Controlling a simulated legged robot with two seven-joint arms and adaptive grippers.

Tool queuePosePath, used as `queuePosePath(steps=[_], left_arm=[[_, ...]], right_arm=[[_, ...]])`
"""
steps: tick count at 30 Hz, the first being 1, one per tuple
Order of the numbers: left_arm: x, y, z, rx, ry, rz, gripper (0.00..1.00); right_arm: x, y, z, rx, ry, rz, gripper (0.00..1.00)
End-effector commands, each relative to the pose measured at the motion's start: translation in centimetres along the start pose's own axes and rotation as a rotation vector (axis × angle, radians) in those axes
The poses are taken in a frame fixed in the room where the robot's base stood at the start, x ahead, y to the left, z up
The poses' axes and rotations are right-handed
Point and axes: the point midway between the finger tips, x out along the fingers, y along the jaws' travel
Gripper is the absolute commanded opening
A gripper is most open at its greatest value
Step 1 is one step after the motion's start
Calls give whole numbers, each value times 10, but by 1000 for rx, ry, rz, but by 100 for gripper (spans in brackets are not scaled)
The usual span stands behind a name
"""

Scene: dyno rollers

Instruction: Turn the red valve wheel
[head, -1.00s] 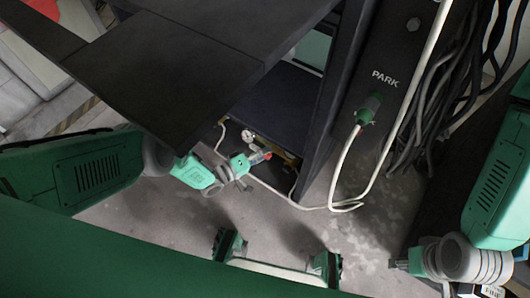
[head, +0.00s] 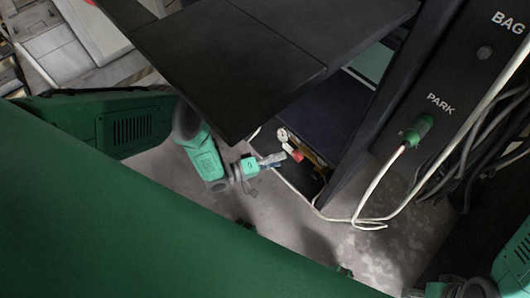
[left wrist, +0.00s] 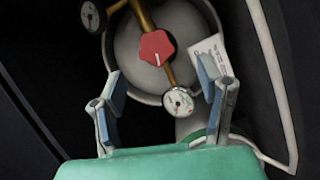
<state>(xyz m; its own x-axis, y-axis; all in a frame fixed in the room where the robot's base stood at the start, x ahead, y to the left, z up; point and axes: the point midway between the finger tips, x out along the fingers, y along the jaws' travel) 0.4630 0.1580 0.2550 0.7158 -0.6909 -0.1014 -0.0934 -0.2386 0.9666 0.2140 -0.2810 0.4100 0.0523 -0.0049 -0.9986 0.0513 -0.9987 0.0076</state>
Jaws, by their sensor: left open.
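The red valve wheel (left wrist: 156,48) faces me in the left wrist view, on brass pipework in front of a round grey body. It also shows small in the head view (head: 296,155), low beside the dark cabinet. My left gripper (left wrist: 165,88) is open and empty, its two blue-padded fingers spread to either side below the wheel, apart from it. In the head view the left gripper (head: 272,160) is just left of the wheel. My right gripper (head: 420,291) is at the bottom right edge, mostly cut off.
A pressure gauge (left wrist: 178,102) sits below the wheel and another gauge (left wrist: 93,16) is at upper left. A white tag (left wrist: 211,55) hangs at the right. A dark tabletop (head: 230,65) overhangs my left arm. A white hose (head: 365,205) runs along the floor from a green plug (head: 418,130).

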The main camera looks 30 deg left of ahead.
Motion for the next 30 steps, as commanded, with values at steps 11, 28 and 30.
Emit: queuePosePath(steps=[11, 28, 30], left_arm=[[-53, -2, -1, -1, 1, -2, 61], [-54, -1, 0, 0, 1, -1, 61], [-54, -1, 0, 0, 1, -2, 61]], right_arm=[[0, 0, 0, 0, 0, 0, 40], [1, 0, -1, 0, -2, 0, 40], [1, 0, -1, 0, -2, 0, 40]])
